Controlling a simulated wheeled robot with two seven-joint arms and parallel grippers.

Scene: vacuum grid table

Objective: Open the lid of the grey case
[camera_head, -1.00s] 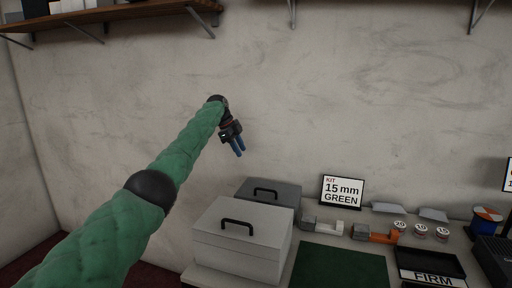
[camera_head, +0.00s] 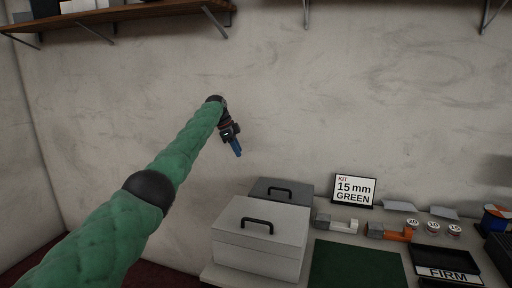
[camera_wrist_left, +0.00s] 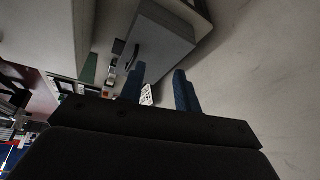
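The grey case (camera_head: 294,185) stands at the back left of the table against the wall, its lid shut, with a black handle on top. A lighter, near-white case (camera_head: 258,258) with a black handle stands in front and hides much of it. My left gripper (camera_head: 238,152) hangs in the air above and left of the grey case, blue fingers pointing down, touching nothing. In the left wrist view the two blue fingers (camera_wrist_left: 160,88) are apart with nothing held. The grey case (camera_wrist_left: 160,45) shows beyond them, with the pale case (camera_wrist_left: 40,35) to its left. My right gripper is not in view.
A sign reading "KIT 15 mm GREEN" (camera_head: 354,190) stands right of the cases. A green mat (camera_head: 357,266), orange clamp (camera_head: 390,233), round labelled tins (camera_head: 433,229) and a "FIRM" tray (camera_head: 445,262) lie further right. A wall shelf (camera_head: 130,14) hangs above.

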